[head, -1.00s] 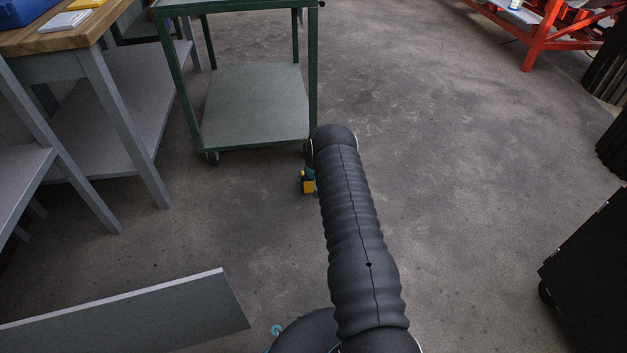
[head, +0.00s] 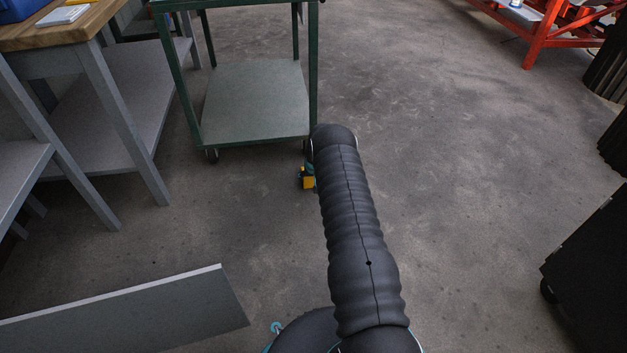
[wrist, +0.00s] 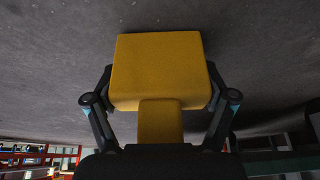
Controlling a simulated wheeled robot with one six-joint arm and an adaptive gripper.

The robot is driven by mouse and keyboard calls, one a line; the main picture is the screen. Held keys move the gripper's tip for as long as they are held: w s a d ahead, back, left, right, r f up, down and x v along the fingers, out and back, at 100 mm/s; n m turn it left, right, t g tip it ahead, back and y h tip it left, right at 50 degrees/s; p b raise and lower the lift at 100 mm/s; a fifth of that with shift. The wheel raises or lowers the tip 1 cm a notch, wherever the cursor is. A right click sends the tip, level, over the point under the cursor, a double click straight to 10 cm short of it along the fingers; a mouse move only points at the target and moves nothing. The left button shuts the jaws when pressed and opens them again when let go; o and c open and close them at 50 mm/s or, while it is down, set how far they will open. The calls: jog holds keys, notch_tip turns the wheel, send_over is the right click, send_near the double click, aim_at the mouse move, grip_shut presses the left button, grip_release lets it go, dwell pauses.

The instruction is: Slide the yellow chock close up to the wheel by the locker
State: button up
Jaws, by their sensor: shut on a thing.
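The yellow chock (head: 308,183) is low at the floor, just on the near side of the green cart's right front wheel (head: 307,147), with a small gap showing. My arm covers part of both. In the wrist view the chock (wrist: 158,70) is a yellow block with a narrower stem pointing back to me. My gripper (wrist: 160,110) is shut on it, one finger on each side. In the head view my gripper is mostly hidden behind my arm. No locker can be clearly made out.
A grey workbench (head: 120,115) is at the left. A dark cabinet on casters (head: 590,270) is at lower right. An orange frame (head: 540,40) is far right. The middle floor is clear.

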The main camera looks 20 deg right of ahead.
jog(key=shift+w+d+b, duration=0.25)
jog(key=shift+w+b, duration=0.6)
jog(key=shift+w, duration=0.1)
jog(key=shift+w+d, duration=0.15)
jog(key=shift+w, duration=0.35)
jog(key=shift+w+d, duration=0.25)
jog(key=shift+w, duration=0.6)
jog(key=shift+w+d, duration=0.15)
jog(key=shift+w, duration=0.4)
jog(key=shift+w+d, duration=0.15)
jog(key=shift+w, duration=0.35)
jog(key=shift+w+d, duration=0.15)
jog(key=shift+w, duration=0.3)
jog(key=o, duration=1.3)
jog(key=shift+r, duration=0.1)
jog(key=shift+c, duration=0.2)
jog(key=shift+s, duration=0.1)
